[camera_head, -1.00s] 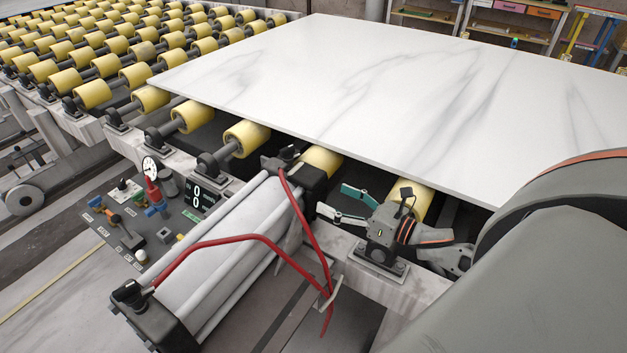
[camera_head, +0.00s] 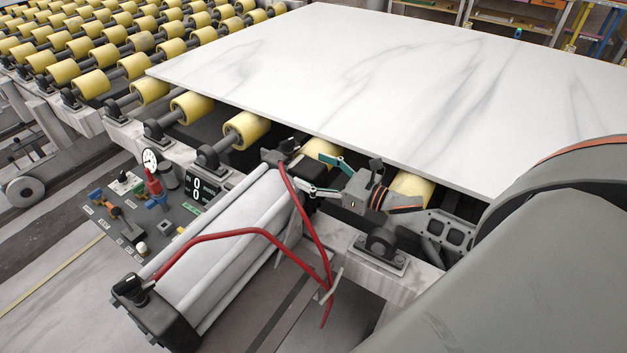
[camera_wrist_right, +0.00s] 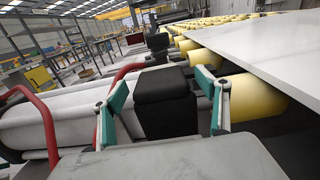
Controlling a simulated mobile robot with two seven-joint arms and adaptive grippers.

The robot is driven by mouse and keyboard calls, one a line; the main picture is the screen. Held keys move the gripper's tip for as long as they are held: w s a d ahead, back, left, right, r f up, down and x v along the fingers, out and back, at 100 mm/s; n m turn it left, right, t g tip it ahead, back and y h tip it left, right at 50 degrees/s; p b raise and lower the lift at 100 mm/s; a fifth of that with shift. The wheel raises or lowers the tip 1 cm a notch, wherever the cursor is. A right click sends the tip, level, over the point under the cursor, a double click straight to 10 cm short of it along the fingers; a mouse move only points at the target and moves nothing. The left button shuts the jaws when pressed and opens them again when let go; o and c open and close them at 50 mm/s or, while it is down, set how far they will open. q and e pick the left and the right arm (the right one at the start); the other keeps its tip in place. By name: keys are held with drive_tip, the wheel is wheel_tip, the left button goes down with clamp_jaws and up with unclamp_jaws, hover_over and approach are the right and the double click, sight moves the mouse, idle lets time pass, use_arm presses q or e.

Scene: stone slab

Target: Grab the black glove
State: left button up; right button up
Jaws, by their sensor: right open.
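I cannot make out a black glove with certainty in either view. My right gripper (camera_head: 307,172) is open, its teal-and-grey fingers pointing left at the upper end of a white cylinder. In the right wrist view, the open fingers (camera_wrist_right: 160,92) stand on either side of a black block (camera_wrist_right: 165,103), which looks like the cylinder's dark end cap (camera_head: 284,156). I cannot tell whether they touch it. My left gripper is not in view.
The white cylinder (camera_head: 215,245) carries red hoses (camera_head: 235,233). A marble slab (camera_head: 400,85) lies on yellow rollers (camera_head: 247,129), its edge close above my right gripper. A control panel (camera_head: 150,215) with a gauge and knobs stands at the left.

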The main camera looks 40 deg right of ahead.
drive_tip(key=shift+w+a, duration=0.1)
drive_tip(key=shift+w, duration=0.1)
drive_tip(key=shift+c, duration=0.3)
drive_tip(key=c, duration=1)
